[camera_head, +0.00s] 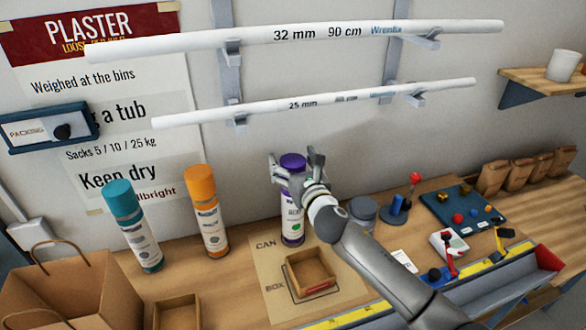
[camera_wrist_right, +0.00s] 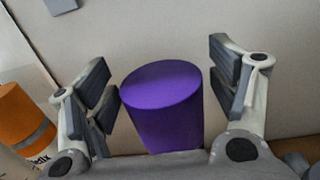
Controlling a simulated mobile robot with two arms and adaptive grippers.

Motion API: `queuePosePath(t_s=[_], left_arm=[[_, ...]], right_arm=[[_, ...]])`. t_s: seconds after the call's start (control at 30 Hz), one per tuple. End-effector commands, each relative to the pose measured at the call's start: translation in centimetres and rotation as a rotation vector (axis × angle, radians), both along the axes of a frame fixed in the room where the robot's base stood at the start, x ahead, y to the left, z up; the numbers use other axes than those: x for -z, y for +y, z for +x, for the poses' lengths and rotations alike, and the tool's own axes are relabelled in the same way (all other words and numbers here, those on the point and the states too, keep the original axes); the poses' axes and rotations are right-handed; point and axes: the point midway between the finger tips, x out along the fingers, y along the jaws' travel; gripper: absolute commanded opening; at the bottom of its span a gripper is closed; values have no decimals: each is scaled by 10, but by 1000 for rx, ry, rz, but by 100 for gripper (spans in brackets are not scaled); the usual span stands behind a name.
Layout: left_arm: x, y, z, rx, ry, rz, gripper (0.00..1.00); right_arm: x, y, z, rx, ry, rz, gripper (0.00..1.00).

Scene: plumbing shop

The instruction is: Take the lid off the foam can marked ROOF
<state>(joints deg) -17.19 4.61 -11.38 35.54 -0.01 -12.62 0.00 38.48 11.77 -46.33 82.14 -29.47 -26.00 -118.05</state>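A spray-type foam can (camera_head: 292,222) with a white label and a purple lid (camera_head: 292,160) stands upright on the bench. Its label print is too small to read surely. My right gripper (camera_head: 294,163) is at the lid's height, with one finger on each side of it. In the right wrist view the purple lid (camera_wrist_right: 162,92) sits between the open fingers. A gap shows on its right; the left finger is very close, and contact cannot be told. Two other cans stand to the left, one with a teal lid (camera_head: 118,192) and one with an orange lid (camera_head: 199,180). My left gripper is not in view.
A board marked CAN and BOX (camera_head: 268,272) lies in front, with a small wooden box (camera_head: 310,268) on it. A paper bag (camera_head: 85,295) is at left. A grey jar (camera_head: 363,210) stands right of the purple-lidded can. White pipes (camera_head: 310,103) hang above.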

Motion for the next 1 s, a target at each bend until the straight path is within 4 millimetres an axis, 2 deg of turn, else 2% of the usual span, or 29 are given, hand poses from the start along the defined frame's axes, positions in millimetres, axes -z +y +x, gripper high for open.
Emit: queuePosePath(t_s=[0.03,0.2,0.67,0.77,0.9,1.0], left_arm=[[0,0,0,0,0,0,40],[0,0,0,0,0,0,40],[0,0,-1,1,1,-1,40],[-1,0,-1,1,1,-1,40],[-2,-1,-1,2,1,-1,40],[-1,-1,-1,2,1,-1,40]], right_arm=[[0,0,0,0,0,0,68],[0,0,0,0,0,0,47],[-4,-1,0,1,-2,0,46],[-13,-1,1,2,-3,0,46],[-35,-1,0,0,-6,-2,46],[-45,-5,-10,0,-5,-1,46]])
